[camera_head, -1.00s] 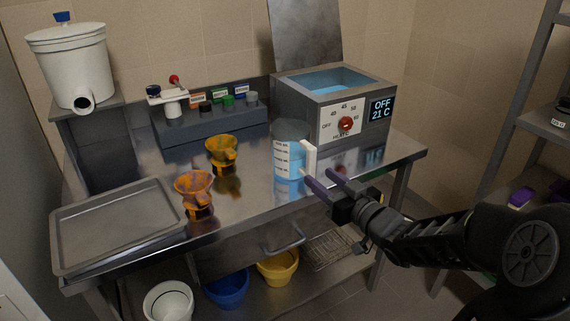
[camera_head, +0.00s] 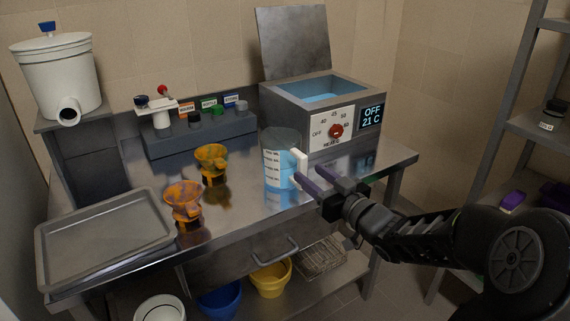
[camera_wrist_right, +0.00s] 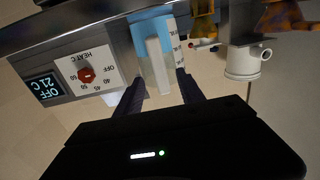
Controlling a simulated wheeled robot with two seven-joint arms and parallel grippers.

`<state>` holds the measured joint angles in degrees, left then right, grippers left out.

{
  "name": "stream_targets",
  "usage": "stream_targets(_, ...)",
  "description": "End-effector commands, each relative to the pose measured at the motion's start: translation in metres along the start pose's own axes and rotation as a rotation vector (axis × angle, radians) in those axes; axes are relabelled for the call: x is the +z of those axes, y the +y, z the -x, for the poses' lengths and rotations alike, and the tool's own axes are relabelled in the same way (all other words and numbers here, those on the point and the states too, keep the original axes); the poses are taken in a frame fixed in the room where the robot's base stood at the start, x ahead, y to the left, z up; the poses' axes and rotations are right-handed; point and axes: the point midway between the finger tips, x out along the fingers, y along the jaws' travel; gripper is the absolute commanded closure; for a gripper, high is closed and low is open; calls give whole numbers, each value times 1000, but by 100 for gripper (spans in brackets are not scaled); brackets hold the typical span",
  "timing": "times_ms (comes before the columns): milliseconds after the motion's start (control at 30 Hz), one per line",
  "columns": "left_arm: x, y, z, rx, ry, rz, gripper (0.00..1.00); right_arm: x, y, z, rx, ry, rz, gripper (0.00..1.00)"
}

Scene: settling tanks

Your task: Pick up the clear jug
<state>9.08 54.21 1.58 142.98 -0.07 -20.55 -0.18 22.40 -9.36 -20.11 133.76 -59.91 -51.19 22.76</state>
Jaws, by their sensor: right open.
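The clear jug (camera_head: 278,162) stands upright on the steel bench in front of the water bath. It has printed scale marks, pale blue liquid and a white handle (camera_head: 301,165) facing right, toward my gripper. My right gripper (camera_head: 309,174) is open and empty, its dark purple fingers pointing at the handle. In the right wrist view the jug (camera_wrist_right: 143,30) and its handle (camera_wrist_right: 158,62) lie between and just beyond the fingertips (camera_wrist_right: 160,78). I cannot tell whether the fingers touch the handle. My left gripper is not in view.
The water bath (camera_head: 291,99) stands behind the jug. Two orange funnel-like items (camera_head: 211,160) and a metal tray (camera_head: 103,238) are to the left. A white bucket (camera_head: 57,75) with a spout stands at the back left. A shelf rack (camera_head: 541,125) is at right.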

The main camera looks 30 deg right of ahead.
Motion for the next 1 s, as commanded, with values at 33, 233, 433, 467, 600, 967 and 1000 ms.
stream_targets(33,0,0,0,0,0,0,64,0,0,-1,0,0,0,55)
stream_targets(233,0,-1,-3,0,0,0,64,3,-1,-22,-2,-1,-1,55)
stream_targets(433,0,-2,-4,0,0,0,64,3,-2,-48,-2,0,0,55)
stream_targets(467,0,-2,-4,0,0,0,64,2,-2,-50,-2,0,0,55)
stream_targets(600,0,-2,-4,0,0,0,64,2,-1,-52,0,0,0,55)
stream_targets(967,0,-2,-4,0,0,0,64,2,-1,-52,0,0,0,55)
stream_targets(1000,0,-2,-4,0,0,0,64,2,-1,-52,0,0,0,55)
